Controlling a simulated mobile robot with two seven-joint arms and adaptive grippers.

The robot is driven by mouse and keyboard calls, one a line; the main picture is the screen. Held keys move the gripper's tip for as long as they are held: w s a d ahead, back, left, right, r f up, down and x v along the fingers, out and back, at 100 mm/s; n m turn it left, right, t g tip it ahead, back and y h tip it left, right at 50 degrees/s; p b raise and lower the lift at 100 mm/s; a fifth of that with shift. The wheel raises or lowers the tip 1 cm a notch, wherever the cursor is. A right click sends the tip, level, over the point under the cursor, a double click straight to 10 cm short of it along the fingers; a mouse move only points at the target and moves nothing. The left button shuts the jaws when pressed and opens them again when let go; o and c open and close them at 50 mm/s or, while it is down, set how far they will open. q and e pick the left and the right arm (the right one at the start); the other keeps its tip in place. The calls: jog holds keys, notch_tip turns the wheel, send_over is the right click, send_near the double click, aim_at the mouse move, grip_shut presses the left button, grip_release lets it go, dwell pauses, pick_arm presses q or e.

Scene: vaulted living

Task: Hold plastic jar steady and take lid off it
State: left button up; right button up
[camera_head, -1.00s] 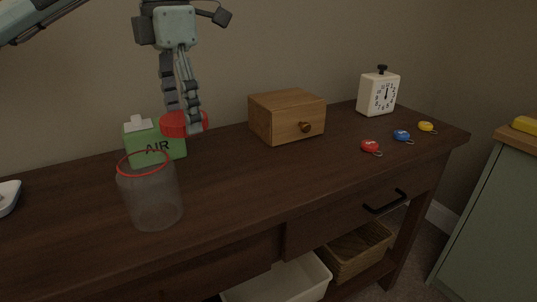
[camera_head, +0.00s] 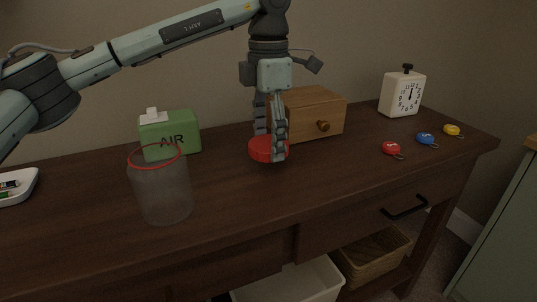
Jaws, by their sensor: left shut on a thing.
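The plastic jar (camera_head: 163,192) stands upright and open on the dark wooden table, clear and greyish with a red ring at its rim. The red lid (camera_head: 262,151) is off the jar, to its right, in front of the wooden box. My left gripper (camera_head: 270,148) points down with its fingers shut on the lid, low over the table. I cannot tell if the lid touches the tabletop. My right gripper is not in view.
A green AIR box (camera_head: 186,136) stands behind the jar. A small wooden drawer box (camera_head: 318,117) is close behind my gripper. A white tray (camera_head: 22,190) is far left.

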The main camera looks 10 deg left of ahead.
aim_at(268, 143)
pick_arm(q)
jog(key=shift+f, duration=2)
jog(key=shift+f, duration=0.15)
jog(key=o, duration=1.3)
